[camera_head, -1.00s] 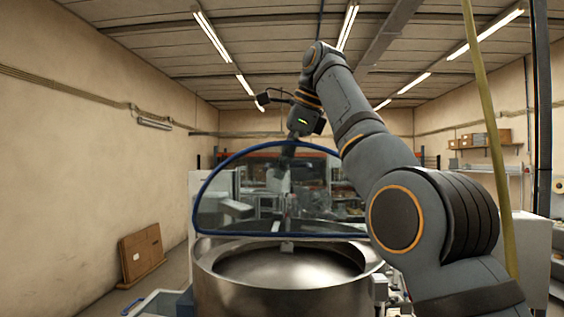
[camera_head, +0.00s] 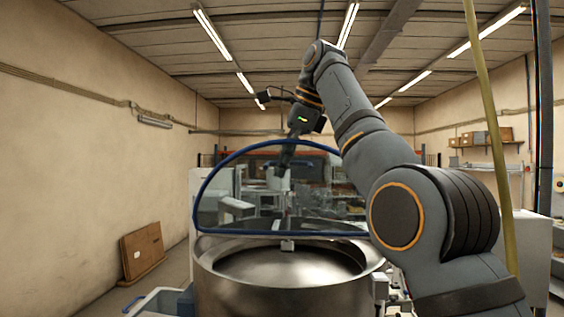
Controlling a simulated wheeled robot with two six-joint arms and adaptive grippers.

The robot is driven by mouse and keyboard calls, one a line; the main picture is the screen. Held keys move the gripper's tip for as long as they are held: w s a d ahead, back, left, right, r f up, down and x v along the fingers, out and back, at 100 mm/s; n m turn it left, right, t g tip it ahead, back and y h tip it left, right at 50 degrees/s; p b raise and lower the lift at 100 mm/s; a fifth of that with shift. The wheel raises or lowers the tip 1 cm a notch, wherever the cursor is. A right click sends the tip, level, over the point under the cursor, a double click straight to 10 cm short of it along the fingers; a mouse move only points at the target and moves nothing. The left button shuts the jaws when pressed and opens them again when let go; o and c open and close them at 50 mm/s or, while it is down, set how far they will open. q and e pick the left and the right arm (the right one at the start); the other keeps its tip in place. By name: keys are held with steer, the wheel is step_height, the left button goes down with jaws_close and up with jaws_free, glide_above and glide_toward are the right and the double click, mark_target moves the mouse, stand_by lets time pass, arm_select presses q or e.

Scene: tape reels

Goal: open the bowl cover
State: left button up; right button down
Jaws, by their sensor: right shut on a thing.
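The bowl cover (camera_head: 236,212) is a clear half-round panel with a blue rim. It stands raised, nearly upright, at the back of the metal bowl (camera_head: 245,290), whose round mouth is uncovered. My right arm comes in from the right and reaches over the cover. My right gripper (camera_head: 287,160) points down at the top of the blue rim and is shut on the cover there; its fingertips are small and partly hard to make out against the background. My left gripper does not show.
A brown cardboard piece (camera_head: 142,252) leans against the left wall. A yellow-green hose (camera_head: 490,130) hangs at the right. Shelves with boxes (camera_head: 488,137) line the right wall.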

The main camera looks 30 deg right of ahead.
steer(key=shift+w+d+r, duration=0.1)
steer(key=shift+d+r, duration=0.05)
steer(key=shift+r, duration=0.2)
steer(key=c, duration=1.7)
jaws_free()
steer(key=shift+w+d+f, duration=0.1)
steer(key=shift+w+f, duration=0.1)
steer(key=shift+f, duration=0.15)
steer(key=shift+c, duration=0.5)
